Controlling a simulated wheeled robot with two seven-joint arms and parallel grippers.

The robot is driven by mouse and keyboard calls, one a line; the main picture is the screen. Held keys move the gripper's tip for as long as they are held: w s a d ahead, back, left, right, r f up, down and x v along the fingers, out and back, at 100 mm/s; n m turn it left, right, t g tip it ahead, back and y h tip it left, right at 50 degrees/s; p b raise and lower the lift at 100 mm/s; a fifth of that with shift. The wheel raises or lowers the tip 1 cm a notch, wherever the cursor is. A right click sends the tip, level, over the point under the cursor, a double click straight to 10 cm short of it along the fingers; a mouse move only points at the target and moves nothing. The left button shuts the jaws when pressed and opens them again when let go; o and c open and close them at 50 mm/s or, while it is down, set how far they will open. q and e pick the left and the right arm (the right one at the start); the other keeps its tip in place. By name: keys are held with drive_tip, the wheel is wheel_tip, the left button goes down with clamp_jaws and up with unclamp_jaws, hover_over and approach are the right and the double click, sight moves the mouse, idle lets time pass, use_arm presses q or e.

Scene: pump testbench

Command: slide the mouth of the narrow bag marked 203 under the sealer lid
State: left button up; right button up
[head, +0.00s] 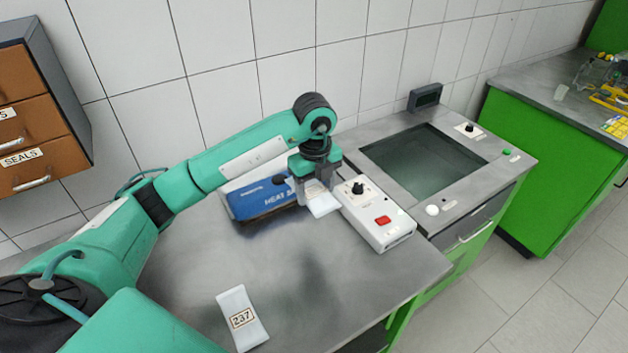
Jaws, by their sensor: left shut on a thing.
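My left gripper (317,190) points down at the right end of the blue heat sealer (257,199), shut on a small white piece (323,206) that looks like a bag. Its marking cannot be read, and the gripper hides part of it. The sealer's lid lettering is partly covered by the gripper. I cannot tell whether the held piece touches the sealer or lies under its lid. Another white bag (242,319), marked 237, lies flat on the front of the metal table. My right gripper is not in view.
A white control box (379,214) with a black knob and red button stands right of the gripper. Beyond it is a sunken glass-like panel (424,160) in a metal counter. Brown drawers (36,140) hang at left. The table's middle (300,285) is clear.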

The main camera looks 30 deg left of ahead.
use_arm(q)
drive_tip(key=p, duration=0.3)
hover_over(307, 235)
drive_tip(key=f, duration=0.9)
drive_tip(key=d+f, duration=0.1)
drive_tip(key=f, duration=0.4)
drive_tip(key=shift+s+f, duration=0.2)
drive_tip(key=shift+s, duration=0.05)
drive_tip(key=shift+a+f, duration=0.2)
drive_tip(key=shift+f, duration=0.2)
drive_tip(key=shift+w+a+f+b, duration=0.3)
drive_tip(key=shift+f+b, duration=0.1)
drive_tip(key=shift+b, duration=0.3)
drive_tip(key=shift+w+a+r+b, duration=0.1)
drive_tip(key=shift+w+a+b, duration=0.25)
drive_tip(key=shift+a, duration=0.4)
drive_tip(key=shift+w+a+f+b, duration=0.1)
drive_tip(key=shift+w+a+b, duration=0.15)
drive_tip(key=shift+w+a, duration=0.4)
drive_tip(key=shift+w+a+r+b, duration=0.1)
drive_tip(key=shift+w+a+b, duration=0.2)
drive_tip(key=shift+a, duration=0.55)
drive_tip(key=shift+a, duration=0.1)
drive_tip(key=o, duration=1.3)
